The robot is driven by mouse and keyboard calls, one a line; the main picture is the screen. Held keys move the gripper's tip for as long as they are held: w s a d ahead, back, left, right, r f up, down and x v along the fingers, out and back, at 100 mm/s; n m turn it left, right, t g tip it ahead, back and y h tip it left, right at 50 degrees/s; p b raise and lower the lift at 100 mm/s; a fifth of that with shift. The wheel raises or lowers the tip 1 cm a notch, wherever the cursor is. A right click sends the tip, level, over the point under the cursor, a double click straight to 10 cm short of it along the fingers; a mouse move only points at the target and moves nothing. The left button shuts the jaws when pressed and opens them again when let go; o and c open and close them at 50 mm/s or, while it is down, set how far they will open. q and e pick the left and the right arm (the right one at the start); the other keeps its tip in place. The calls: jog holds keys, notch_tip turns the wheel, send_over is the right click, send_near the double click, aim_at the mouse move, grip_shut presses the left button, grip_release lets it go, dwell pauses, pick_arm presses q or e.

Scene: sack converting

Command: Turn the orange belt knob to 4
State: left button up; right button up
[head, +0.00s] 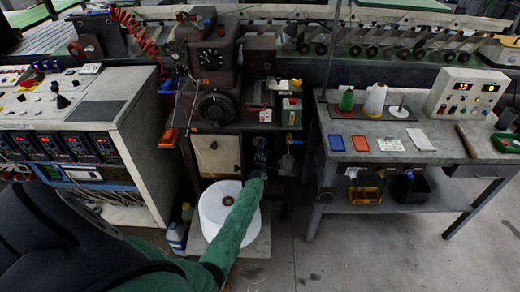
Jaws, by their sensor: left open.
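My left arm, in a green sleeve, reaches from the lower left to the front of the brown machine (213,62). My left gripper (260,147) is small and dark at its end, open, beside the machine's beige cabinet door. I cannot see anything between its fingers. The machine carries a round dial (210,58) and a large dark handwheel (215,106). A white control box (465,95) with lit displays and small knobs stands on the right bench, well away from the gripper. No orange belt knob or its scale can be made out with certainty. My right gripper is not in view.
A control console (95,112) with buttons and red displays stands at left. A white roll (212,222) lies on a low platform under my left arm. Open floor lies at lower right.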

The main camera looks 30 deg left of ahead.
pick_arm(q)
jog(key=b+v, duration=0.1)
jog(key=v, duration=0.6)
jog(key=shift+s+d, duration=0.15)
jog(key=shift+s, duration=0.2)
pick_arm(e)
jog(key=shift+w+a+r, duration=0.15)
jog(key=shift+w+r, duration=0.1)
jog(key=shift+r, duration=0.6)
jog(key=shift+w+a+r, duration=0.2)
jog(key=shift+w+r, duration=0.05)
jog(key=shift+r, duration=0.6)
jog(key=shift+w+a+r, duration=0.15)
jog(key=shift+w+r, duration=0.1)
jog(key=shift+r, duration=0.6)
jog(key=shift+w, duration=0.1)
